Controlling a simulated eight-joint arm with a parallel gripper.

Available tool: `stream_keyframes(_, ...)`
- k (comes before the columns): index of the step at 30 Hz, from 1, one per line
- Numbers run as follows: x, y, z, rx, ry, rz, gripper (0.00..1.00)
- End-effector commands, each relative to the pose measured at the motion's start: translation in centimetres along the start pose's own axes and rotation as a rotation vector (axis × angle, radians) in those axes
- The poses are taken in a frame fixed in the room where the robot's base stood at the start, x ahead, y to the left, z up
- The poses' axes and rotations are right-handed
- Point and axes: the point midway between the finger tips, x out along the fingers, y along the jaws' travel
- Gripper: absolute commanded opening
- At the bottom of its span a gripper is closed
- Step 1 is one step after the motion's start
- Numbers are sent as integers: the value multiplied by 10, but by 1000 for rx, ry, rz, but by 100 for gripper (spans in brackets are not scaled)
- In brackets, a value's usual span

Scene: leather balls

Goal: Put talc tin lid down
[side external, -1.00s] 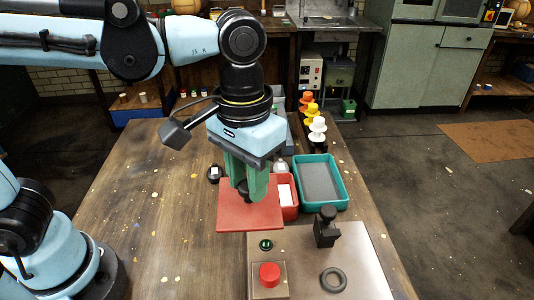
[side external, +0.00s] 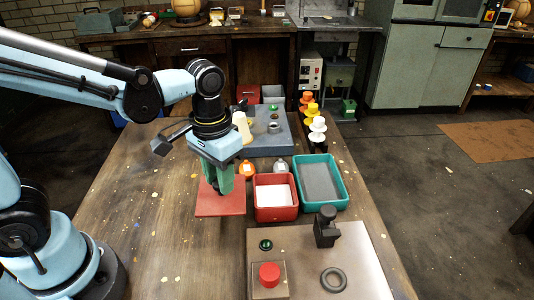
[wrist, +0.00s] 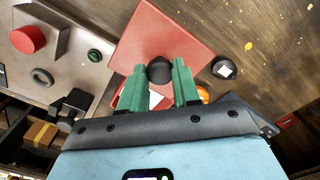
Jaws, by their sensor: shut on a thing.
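The talc tin lid is a flat red square plate (side external: 221,203) with a dark round knob (wrist: 159,71). My gripper (side external: 216,188) is shut on the knob, and the lid hangs roughly level beneath it. In the wrist view my green fingers (wrist: 160,75) stand on either side of the knob. The lid is over the wooden table, left of the open red talc tin (side external: 275,212), which shows white inside. I cannot tell whether there is a gap under the lid.
A teal tray (side external: 343,198) stands right of the tin. A metal plate (side external: 310,260) with a red button, a black ring and a black block lies in front. A dark round item with a white top (wrist: 223,68) sits beside the lid. The table's left part (side external: 140,220) is clear.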

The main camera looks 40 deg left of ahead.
Motion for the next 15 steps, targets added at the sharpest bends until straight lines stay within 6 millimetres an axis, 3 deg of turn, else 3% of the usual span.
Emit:
stream_keyframes(7,12,-8,-8,0,0,0,1)
stream_keyframes(15,41,-8,-7,0,0,0,1)
